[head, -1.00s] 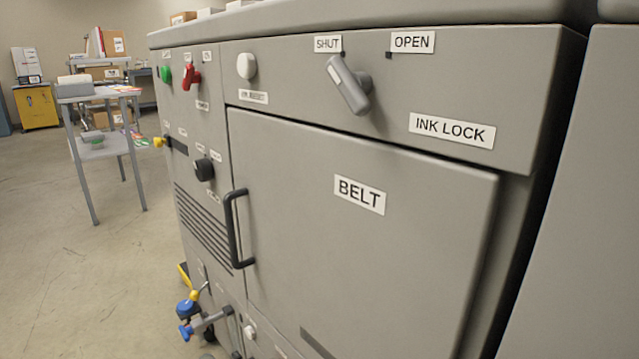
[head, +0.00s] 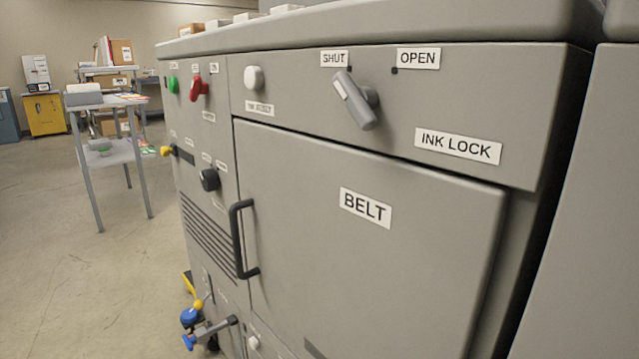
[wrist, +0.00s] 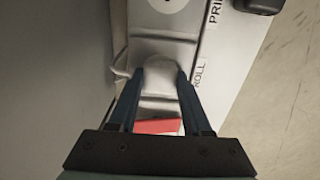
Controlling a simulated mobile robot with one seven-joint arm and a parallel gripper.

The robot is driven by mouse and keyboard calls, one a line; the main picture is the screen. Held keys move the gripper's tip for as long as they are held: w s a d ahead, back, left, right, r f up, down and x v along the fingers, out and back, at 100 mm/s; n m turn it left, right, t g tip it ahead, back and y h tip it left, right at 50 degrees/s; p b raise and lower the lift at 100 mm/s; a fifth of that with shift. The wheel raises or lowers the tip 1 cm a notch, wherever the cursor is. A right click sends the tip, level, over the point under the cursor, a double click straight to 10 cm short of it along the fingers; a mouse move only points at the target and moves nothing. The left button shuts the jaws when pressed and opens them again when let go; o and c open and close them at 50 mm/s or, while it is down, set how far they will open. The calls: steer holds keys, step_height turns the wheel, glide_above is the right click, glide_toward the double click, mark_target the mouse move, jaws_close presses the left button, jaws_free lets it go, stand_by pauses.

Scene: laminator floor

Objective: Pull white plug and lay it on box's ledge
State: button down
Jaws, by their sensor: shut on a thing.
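In the wrist view my gripper (wrist: 161,72) has its two dark blue fingers closed on either side of a rounded white plug (wrist: 160,75). The plug is over a pale grey metal strip or ledge (wrist: 165,50). I cannot tell whether the plug is still seated or free. A red piece (wrist: 157,126) lies between the fingers, nearer the palm. My gripper and this plug do not show clearly in the head view.
A white panel with a ROLL label (wrist: 200,75) and a dark knob (wrist: 258,5) is on the wrist view's right. The head view shows the grey machine with its BELT door (head: 365,207), door handle (head: 240,240) and ink lock lever (head: 355,100). Open floor (head: 80,280) lies left.

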steer(key=shift+r, duration=0.15)
steer(key=shift+r+p, duration=2.9)
steer(key=shift+p, duration=0.25)
steer(key=shift+a, duration=0.1)
